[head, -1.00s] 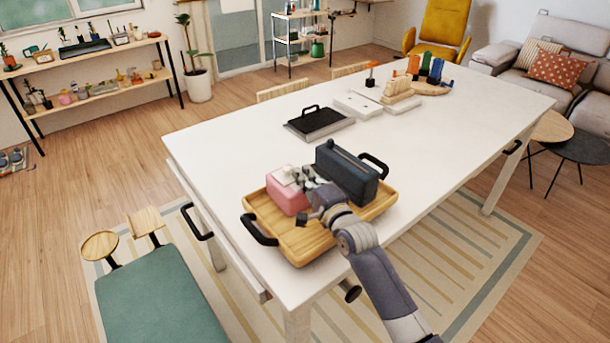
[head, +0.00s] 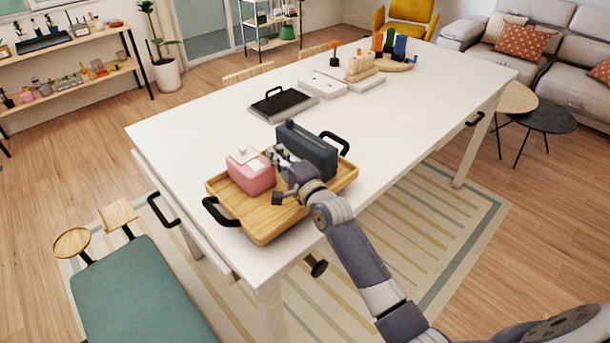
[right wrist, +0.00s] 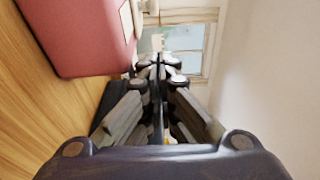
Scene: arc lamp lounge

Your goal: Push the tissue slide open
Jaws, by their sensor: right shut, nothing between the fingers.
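The pink tissue box (head: 252,178) stands on the left part of the wooden tray (head: 265,222). A cream piece (head: 243,156) shows on its top; how far any slide is open I cannot tell. My right gripper (head: 280,155) is shut and empty, just right of the pink box, between it and the dark blue case. In the right wrist view its closed fingers (right wrist: 158,62) point ahead, with the pink box (right wrist: 80,35) at upper left beside them. Whether they touch it I cannot tell. My left gripper is not in view.
The dark blue case (head: 308,152) with a black handle stands close behind my right gripper. The tray's black handles (head: 213,211) stick up. A black flat tray (head: 282,103) and white boards lie farther back. The white table (head: 400,110) is clear at right.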

